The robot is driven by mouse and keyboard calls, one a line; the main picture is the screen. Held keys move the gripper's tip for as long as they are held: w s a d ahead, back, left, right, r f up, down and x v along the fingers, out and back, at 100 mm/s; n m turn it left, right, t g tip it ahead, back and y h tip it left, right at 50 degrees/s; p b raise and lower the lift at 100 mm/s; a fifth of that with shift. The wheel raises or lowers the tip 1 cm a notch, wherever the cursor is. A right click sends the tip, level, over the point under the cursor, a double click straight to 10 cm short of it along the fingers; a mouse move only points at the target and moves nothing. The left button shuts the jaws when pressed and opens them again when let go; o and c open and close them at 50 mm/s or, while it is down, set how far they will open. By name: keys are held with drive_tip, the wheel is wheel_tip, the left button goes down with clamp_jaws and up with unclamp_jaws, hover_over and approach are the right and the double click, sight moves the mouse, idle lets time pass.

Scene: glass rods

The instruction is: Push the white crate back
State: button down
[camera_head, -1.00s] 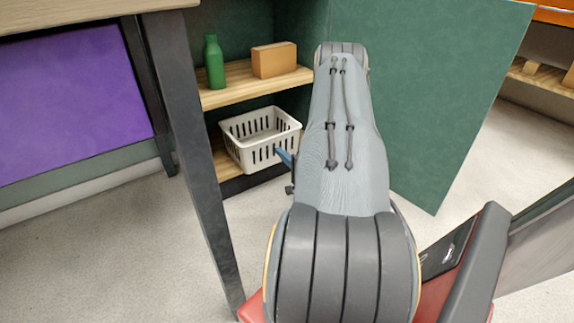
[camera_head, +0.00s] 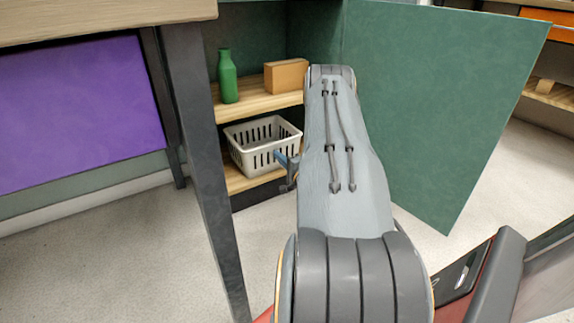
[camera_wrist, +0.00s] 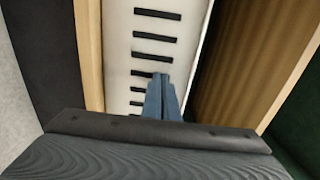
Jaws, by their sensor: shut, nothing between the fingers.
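The white crate (camera_head: 252,156) is a slotted plastic basket on the lower wooden shelf of the green cabinet, in the head view. My gripper (camera_head: 279,156) is shut and empty, its blue fingertips at the crate's front right side. In the wrist view my gripper (camera_wrist: 161,84) points at the slotted white wall of the crate (camera_wrist: 150,56). The fingertips overlap the wall there; I cannot tell whether they touch it. My arm hides part of the shelf to the right of the crate.
The upper shelf (camera_head: 255,104) holds a green bottle (camera_head: 228,78) and a tan box (camera_head: 286,76). A dark table leg (camera_head: 203,170) stands just left of the shelves. The open green cabinet door (camera_head: 440,110) is right of my arm. Bare floor lies in front.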

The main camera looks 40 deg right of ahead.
sight(272, 150)
drive_tip(key=x, duration=0.5)
drive_tip(key=shift+w+d+b, duration=0.1)
drive_tip(key=shift+w+b, duration=0.25)
drive_tip(key=shift+b, duration=0.05)
drive_tip(key=shift+s, duration=0.1)
drive_tip(key=p+v, duration=0.7)
drive_tip(key=v, duration=0.7)
